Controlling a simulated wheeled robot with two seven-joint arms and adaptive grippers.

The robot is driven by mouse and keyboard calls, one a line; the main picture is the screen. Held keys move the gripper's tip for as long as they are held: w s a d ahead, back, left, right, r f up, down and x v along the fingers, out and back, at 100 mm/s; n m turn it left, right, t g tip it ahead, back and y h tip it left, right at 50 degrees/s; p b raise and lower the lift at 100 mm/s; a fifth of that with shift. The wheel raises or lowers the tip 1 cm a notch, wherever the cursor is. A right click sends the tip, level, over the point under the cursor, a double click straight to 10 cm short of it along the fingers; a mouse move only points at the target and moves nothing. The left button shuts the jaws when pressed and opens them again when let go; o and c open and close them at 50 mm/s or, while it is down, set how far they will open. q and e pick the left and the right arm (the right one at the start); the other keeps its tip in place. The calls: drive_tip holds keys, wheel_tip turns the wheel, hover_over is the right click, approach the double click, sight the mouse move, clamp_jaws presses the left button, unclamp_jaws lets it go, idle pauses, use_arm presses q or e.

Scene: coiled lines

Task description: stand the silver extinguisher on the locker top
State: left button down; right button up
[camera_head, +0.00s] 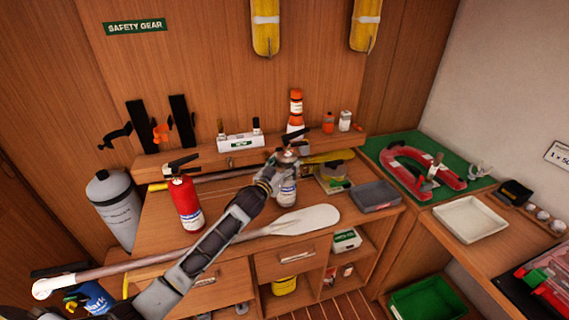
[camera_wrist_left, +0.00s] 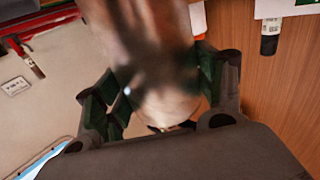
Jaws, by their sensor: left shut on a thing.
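The silver extinguisher (camera_head: 287,190) has a white label and a dark handle, and it is upright over the back middle of the wooden locker top (camera_head: 240,205). My left gripper (camera_head: 277,172) is shut around its upper body. In the left wrist view the extinguisher (camera_wrist_left: 160,60) is a blurred metallic shape between the fingers of my left gripper (camera_wrist_left: 150,88). My left arm hides part of it in the head view. I cannot tell whether its base touches the locker top. My right gripper is not in view.
A red extinguisher (camera_head: 186,203) stands left on the locker top. A paddle (camera_head: 300,221) lies across the front. A ledge with orange flares (camera_head: 296,108) and a white box (camera_head: 240,141) runs behind.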

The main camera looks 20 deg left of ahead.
use_arm(q)
drive_tip(key=shift+f, duration=1.1)
drive_tip(key=shift+c, duration=1)
unclamp_jaws()
drive_tip(key=shift+s+f, duration=0.15)
drive_tip(key=shift+f, duration=0.15)
drive_tip(key=shift+r, duration=0.1)
drive_tip(key=s+a+b, duration=0.1)
drive_tip(key=s+a, duration=0.1)
drive_tip(key=s, duration=0.9)
drive_tip(key=shift+s+a, duration=0.15)
drive_tip(key=shift+s, duration=0.15)
